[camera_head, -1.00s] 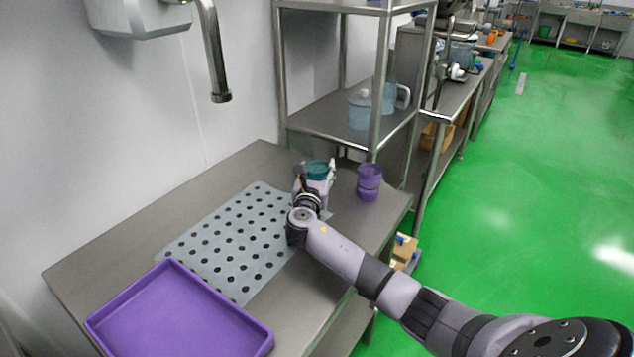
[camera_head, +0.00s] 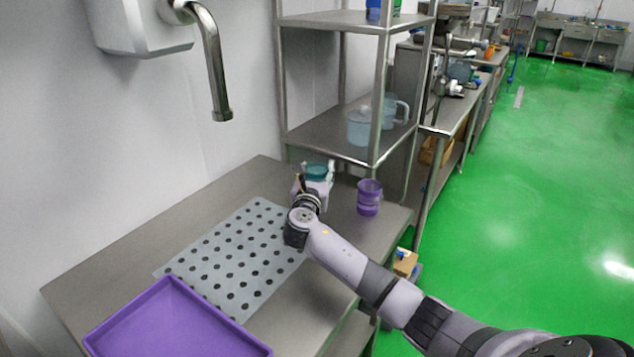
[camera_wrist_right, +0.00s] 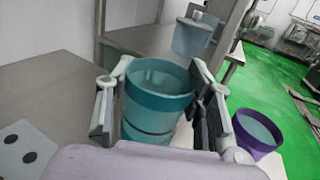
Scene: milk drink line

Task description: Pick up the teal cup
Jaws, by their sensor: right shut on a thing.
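The teal cup (camera_head: 318,171) is at the far end of the steel table, mostly hidden behind my right gripper (camera_head: 316,184) in the head view. In the right wrist view the teal cup (camera_wrist_right: 158,92) stands upright with its open rim up, between the two fingers of my right gripper (camera_wrist_right: 160,112). The fingers are shut on its sides. Whether its base touches the table is hidden. My left gripper is not in view.
A purple cup (camera_head: 369,198) stands just right of the gripper, near the table edge. A dotted grey mat (camera_head: 235,258) and a purple tray (camera_head: 178,322) lie on the table (camera_head: 130,250). A steel shelf (camera_head: 335,135) holding clear jugs stands behind.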

